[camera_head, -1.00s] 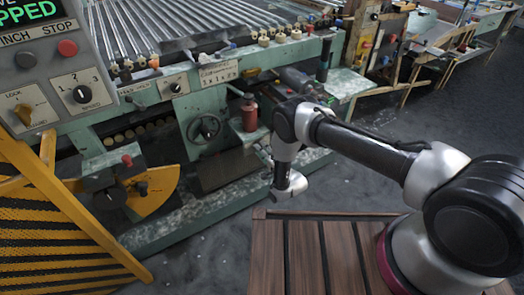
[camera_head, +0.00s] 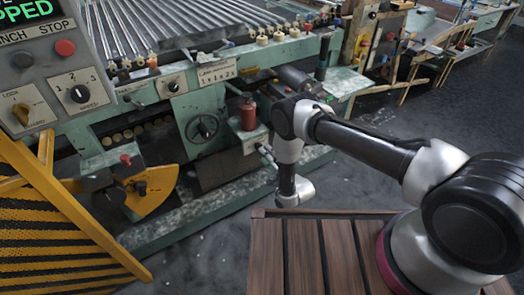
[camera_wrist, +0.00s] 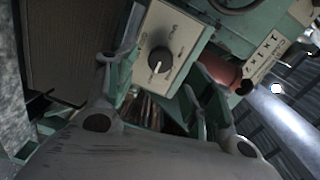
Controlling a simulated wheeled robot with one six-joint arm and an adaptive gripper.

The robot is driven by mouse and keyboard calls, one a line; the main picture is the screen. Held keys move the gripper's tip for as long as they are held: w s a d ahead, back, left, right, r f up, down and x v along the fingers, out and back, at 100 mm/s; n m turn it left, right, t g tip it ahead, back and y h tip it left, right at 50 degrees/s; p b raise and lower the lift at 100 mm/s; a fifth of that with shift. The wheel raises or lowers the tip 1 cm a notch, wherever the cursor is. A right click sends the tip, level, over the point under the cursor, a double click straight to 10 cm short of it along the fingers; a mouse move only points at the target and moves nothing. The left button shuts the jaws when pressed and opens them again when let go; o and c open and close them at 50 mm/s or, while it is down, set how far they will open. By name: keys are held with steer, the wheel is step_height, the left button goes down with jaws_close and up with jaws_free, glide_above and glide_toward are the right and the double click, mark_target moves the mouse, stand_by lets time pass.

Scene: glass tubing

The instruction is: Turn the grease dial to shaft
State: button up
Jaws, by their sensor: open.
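The grease dial (camera_wrist: 159,60) is a dark round knob on a cream plate (camera_wrist: 184,37), seen close and rotated in the wrist view. A pale mark on the knob points toward the bottom of that picture. The lettering around it is too blurred to read surely. My gripper (camera_wrist: 150,78) is open and empty, with one finger on each side of the knob in this view. I cannot tell how much gap is left in depth. In the head view my gripper (camera_head: 265,152) is small beside the cream plate (camera_head: 255,141), and the knob is not clear there.
A red canister (camera_head: 248,115) stands just above the plate, and a handwheel (camera_head: 203,128) is to its left. A yellow-striped guard (camera_head: 60,230) and a control panel (camera_head: 75,65) with other knobs fill the left. A slatted wooden deck (camera_head: 300,250) lies under my arm.

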steer(key=v, duration=0.7)
steer(key=shift+s+d, duration=0.1)
